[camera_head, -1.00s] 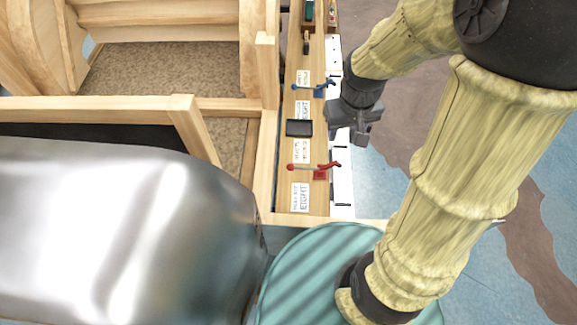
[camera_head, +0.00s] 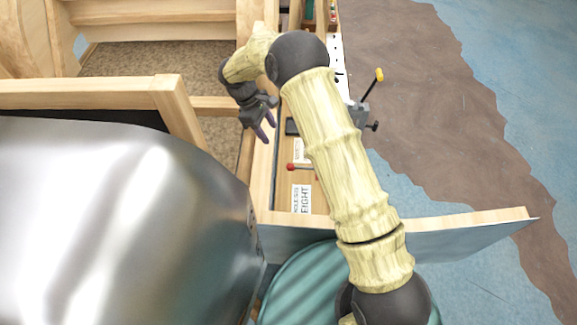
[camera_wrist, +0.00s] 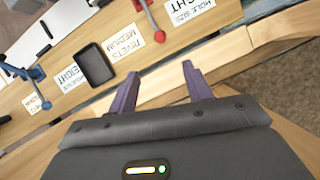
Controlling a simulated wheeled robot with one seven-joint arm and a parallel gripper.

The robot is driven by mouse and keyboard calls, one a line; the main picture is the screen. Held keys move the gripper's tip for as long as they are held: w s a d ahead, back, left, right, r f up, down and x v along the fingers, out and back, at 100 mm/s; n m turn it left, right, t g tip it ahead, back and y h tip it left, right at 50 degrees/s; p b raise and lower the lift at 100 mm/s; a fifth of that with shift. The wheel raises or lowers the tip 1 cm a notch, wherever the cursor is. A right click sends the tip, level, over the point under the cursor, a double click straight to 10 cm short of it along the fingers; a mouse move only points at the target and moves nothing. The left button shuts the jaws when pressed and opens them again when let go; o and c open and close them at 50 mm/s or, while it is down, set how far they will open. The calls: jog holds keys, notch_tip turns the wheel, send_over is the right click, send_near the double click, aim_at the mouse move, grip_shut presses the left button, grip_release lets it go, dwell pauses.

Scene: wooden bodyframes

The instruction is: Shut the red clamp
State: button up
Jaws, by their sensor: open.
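The red clamp (camera_head: 291,167) shows only in part in the head view, on the wooden shelf, with the rest hidden behind my arm. In the wrist view its red handle and ball end (camera_wrist: 158,34) show at the top, and its base is cut off by the edge. My gripper (camera_head: 266,131) is at the left edge of the shelf, up and to the left of the red clamp. In the wrist view my gripper (camera_wrist: 158,88) is open with nothing between its two purple fingers, pointing toward the shelf and apart from the clamp.
A blue clamp (camera_wrist: 32,74) and a black tray (camera_wrist: 95,65) lie left of the red clamp on the labelled shelf. A wooden frame wall (camera_head: 185,118) stands left of my gripper. A yellow-tipped lever (camera_head: 379,75) is right of my arm.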

aim_at(289, 164)
dwell(0.3)
jog(key=p+x, duration=0.4)
jog(key=x, duration=1.3)
jog(key=shift+f, duration=0.15)
grip_shut()
